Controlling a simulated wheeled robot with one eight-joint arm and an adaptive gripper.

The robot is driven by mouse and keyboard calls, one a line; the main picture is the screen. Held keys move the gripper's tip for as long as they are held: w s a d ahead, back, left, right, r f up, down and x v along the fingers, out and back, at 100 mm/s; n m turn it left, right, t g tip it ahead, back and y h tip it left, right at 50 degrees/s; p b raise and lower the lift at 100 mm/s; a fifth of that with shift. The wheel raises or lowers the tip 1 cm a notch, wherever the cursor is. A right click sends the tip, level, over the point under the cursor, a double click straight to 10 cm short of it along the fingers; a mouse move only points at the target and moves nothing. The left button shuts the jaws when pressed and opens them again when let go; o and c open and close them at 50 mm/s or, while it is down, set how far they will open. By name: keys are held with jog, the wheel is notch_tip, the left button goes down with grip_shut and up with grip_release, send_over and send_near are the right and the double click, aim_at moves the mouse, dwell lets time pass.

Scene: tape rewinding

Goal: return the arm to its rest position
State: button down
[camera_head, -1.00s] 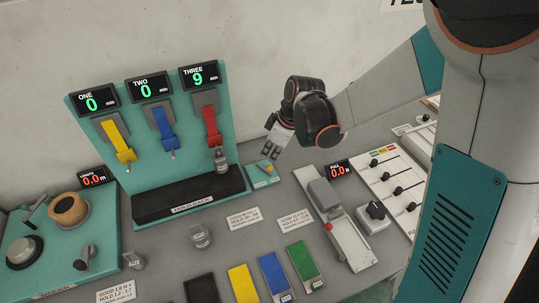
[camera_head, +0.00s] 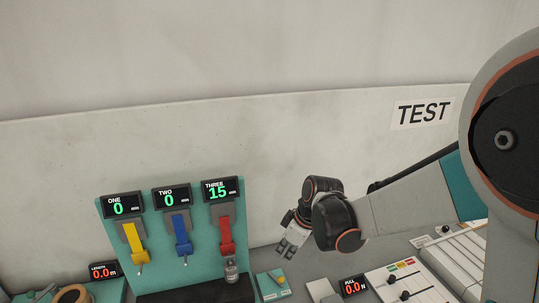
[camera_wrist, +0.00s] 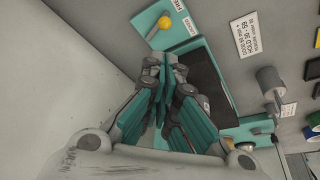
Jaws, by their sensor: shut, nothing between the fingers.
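My gripper (camera_head: 286,248) is shut and empty in the head view, raised above the bench to the right of the teal test stand (camera_head: 110,228). My arm (camera_head: 410,205) reaches in from the right. In the wrist view, my gripper's teal fingers (camera_wrist: 163,98) are together with nothing between them. The stand carries a yellow clamp (camera_head: 134,238), a blue clamp (camera_head: 181,232) and a red clamp (camera_head: 226,232). A metal weight (camera_head: 232,271) is at the bottom of the red clamp. The displays read 0, 0 and 15.
A small teal plate with an orange-yellow lever (camera_head: 277,279) sits below my gripper. A pull display (camera_head: 354,286) reads 0.0 N. A slider panel (camera_head: 410,289) lies to the right. A wall sign reads TEST (camera_head: 423,113). The space above the stand is clear.

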jog(key=s+d+r+m+t+h+b, duration=0.1)
jog(key=s+d+r+m, duration=0.4)
jog(key=s, duration=0.5)
jog(key=s+d+r+m+t+h+b, duration=0.2)
jog(key=s+d+r+m+t, duration=0.2)
jog(key=s+d+m, duration=0.3)
jog(key=shift+s+d+r+b, duration=0.3)
jog(key=shift+s+d+r, duration=0.2)
jog(key=shift+s+d, duration=0.85)
jog(key=shift+s+a, duration=0.2)
dwell(4.8)
